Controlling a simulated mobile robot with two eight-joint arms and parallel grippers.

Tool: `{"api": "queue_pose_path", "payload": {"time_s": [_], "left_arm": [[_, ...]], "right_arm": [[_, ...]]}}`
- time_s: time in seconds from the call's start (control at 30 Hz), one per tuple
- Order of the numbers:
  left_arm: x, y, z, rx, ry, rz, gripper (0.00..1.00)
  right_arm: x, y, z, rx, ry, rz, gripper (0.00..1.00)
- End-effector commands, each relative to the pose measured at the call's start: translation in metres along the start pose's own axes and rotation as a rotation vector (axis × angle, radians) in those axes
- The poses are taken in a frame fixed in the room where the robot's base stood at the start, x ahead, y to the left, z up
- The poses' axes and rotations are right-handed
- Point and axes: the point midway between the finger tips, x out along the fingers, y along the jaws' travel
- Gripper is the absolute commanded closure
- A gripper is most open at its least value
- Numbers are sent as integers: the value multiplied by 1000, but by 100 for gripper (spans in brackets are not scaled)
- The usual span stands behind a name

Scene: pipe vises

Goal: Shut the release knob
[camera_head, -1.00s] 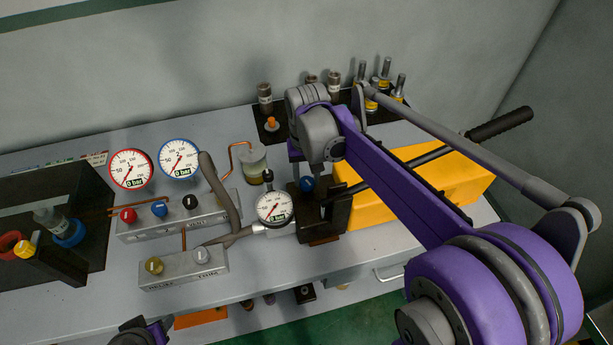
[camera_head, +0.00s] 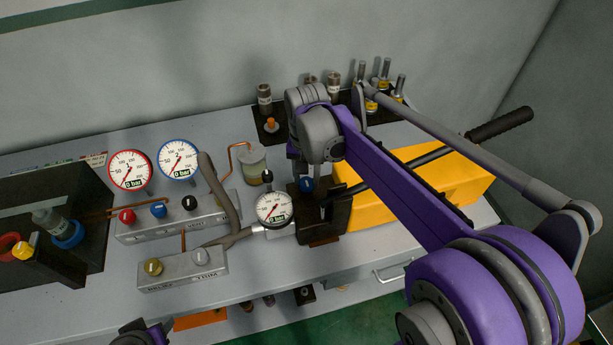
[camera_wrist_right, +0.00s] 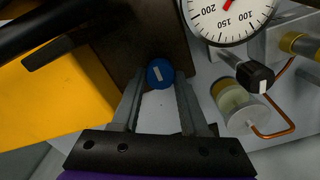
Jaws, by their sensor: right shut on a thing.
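The release knob, a round blue knob (camera_head: 307,185) with a pale mark, sits on the dark block at the left end of the yellow hand pump (camera_head: 440,180). In the right wrist view the blue knob (camera_wrist_right: 160,73) is between the tips of my right gripper (camera_wrist_right: 158,88), which is shut on it. In the head view my right gripper (camera_head: 304,172) reaches the knob from above, and its fingers are mostly hidden. The white mark on the knob is slightly tilted in the wrist view. A dark and purple part at the bottom edge seems to be my left gripper (camera_head: 143,333); its fingers are not visible.
A dial gauge (camera_head: 273,208) and a black knob (camera_head: 267,176) stand close left of the gripper. A clear reservoir (camera_head: 253,162) stands behind. A valve block (camera_head: 180,213) with coloured knobs and red and blue gauges is further left. The pump's black handle (camera_head: 500,124) extends right.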

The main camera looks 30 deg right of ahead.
Motion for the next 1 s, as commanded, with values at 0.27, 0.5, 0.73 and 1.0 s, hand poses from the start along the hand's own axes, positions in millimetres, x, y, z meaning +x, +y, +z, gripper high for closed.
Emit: {"api": "queue_pose_path", "payload": {"time_s": [0.27, 0.5, 0.73, 1.0], "left_arm": [[0, 0, 0, 0, 0, 0, 50], [0, 0, 0, 0, 0, 0, 50], [-1, 0, -1, 0, 1, 0, 50], [-4, 0, -5, 0, 4, 0, 50]], "right_arm": [[0, 0, 0, 1, 0, 0, 35], [0, 0, 0, 0, 0, 0, 26], [-11, 0, 0, 0, 0, 0, 26], [-64, 0, 0, 0, 1, 0, 26]]}}
